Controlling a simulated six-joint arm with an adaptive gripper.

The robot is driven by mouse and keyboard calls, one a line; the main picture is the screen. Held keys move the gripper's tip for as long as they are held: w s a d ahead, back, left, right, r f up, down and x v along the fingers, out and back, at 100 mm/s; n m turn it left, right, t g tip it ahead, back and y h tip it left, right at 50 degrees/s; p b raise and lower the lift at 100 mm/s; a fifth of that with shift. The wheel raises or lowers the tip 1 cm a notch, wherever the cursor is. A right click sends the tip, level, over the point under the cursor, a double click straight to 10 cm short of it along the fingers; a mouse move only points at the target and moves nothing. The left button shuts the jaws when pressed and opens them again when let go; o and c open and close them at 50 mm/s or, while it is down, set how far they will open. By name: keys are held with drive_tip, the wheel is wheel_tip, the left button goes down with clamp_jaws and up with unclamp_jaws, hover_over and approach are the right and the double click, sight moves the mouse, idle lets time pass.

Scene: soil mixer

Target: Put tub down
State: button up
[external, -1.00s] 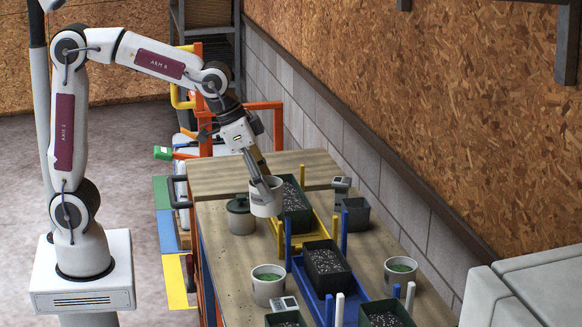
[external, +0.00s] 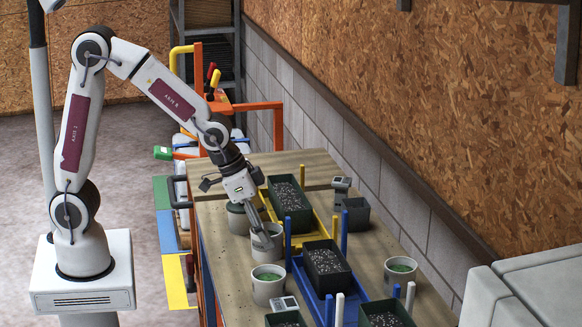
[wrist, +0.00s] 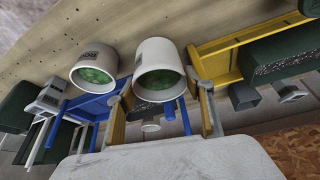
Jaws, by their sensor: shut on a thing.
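A white tub (external: 267,248) is between the fingers of my gripper (external: 262,234), upright or nearly so, low over the wooden bench (external: 232,272). I cannot tell whether its base touches the bench. In the wrist view the held tub (wrist: 158,52) shows green contents, with one finger of my gripper (wrist: 162,108) on each side. A second white tub with green contents (external: 268,290) stands just in front of it; it also shows in the wrist view (wrist: 98,58), to the left.
A yellow tray (external: 312,240) with a dark soil box stands just behind and right. A blue tray (external: 345,308) with posts holds another soil box to the right. Bench at the front left is clear.

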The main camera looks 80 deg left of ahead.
drive_tip(key=shift+f, duration=2.25)
drive_tip(key=shift+f, duration=0.1)
drive_tip(key=o, duration=1.3)
drive_tip(key=shift+c, duration=0.2)
drive_tip(key=v, duration=1.2)
drive_tip(key=shift+s+a, duration=0.1)
drive_tip(key=shift+a, duration=0.05)
